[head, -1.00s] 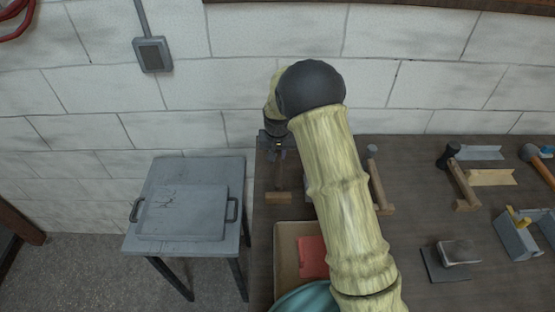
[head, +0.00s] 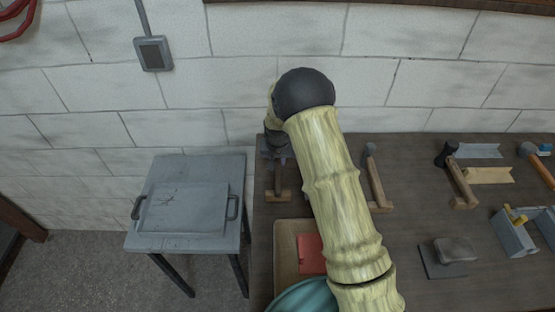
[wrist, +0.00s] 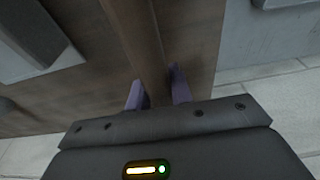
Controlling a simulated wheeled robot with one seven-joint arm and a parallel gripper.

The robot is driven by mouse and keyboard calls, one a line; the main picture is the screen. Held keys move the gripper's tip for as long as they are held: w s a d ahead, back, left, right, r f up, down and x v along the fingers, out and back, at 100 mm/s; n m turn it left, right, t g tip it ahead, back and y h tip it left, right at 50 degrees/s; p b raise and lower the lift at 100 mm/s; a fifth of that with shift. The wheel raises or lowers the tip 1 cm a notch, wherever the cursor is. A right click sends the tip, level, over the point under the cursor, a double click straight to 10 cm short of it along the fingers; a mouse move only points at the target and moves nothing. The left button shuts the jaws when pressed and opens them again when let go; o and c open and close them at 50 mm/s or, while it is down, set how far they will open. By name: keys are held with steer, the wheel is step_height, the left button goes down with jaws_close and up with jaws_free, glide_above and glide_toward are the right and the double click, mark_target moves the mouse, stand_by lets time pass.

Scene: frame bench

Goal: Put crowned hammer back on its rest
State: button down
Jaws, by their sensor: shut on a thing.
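My gripper (head: 277,150) is at the left end of the bench near the wall, with its fingers mostly hidden by my wrist in the head view. In the wrist view its two purple fingertips (wrist: 157,94) are closed on either side of a brown wooden handle (wrist: 148,45). The handle shows below my gripper in the head view (head: 279,177), its lower end over or at a small wooden rest block (head: 278,196); contact cannot be told. The hammer's head is hidden, so its crown cannot be seen.
To the right stand a grey-headed hammer (head: 376,180), a black-headed mallet (head: 460,178) and an orange-handled hammer (head: 540,165). A tray (head: 285,245) with a red item (head: 311,254) lies in front. A grey side table (head: 200,165) stands left.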

mark_target(278, 161)
steer(key=c, duration=1.3)
jaws_free()
steer(key=shift+f, duration=0.1)
steer(key=shift+o, duration=0.2)
steer(key=b+v, duration=0.2)
steer(key=v, duration=1)
steer(key=s+d+r, duration=0.2)
steer(key=s+d, duration=0.5)
steer(key=s, duration=0.5)
steer(key=s+d+r, duration=0.2)
steer(key=s+d, duration=0.5)
steer(key=s, duration=0.6)
steer(key=shift+d+r, duration=0.2)
steer(key=shift+r, duration=0.05)
